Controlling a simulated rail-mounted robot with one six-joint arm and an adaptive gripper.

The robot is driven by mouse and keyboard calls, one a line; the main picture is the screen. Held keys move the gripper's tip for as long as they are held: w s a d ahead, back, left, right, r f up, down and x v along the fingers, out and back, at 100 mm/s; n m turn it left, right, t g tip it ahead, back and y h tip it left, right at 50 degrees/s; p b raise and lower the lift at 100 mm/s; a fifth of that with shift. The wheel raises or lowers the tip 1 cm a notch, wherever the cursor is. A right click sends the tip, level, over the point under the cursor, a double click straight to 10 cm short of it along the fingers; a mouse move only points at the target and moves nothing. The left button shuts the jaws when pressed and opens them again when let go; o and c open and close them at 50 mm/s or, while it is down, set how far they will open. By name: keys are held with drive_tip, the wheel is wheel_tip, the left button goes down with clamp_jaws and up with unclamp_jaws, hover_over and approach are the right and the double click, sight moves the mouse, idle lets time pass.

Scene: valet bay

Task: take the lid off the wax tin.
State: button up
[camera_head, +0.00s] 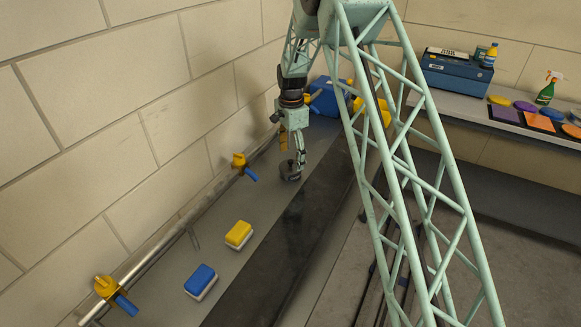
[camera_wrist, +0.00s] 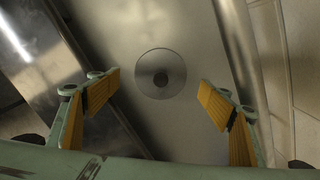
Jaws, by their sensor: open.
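The wax tin (camera_head: 290,171) is a round dark grey tin standing on the grey bench along the wall. My gripper (camera_head: 296,154) is above the tin in the head view, pointing down. In the wrist view my gripper (camera_wrist: 160,84) is open, with one yellow-padded finger on each side of the lid and nothing between the pads. The lid looks seated on the tin.
A yellow-and-white sponge (camera_head: 239,234) and a blue-and-white sponge (camera_head: 201,281) lie on the bench nearer the camera. A pipe with yellow-and-blue taps (camera_head: 244,166) runs along the wall. A blue box (camera_head: 328,96) stands behind the tin. A side counter (camera_head: 470,124) holds bottles and colored pads.

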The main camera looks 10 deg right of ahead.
sight(291, 160)
drive_tip(key=shift+f, duration=1.7)
drive_tip(key=shift+c, duration=0.3)
drive_tip(key=c, duration=0.8)
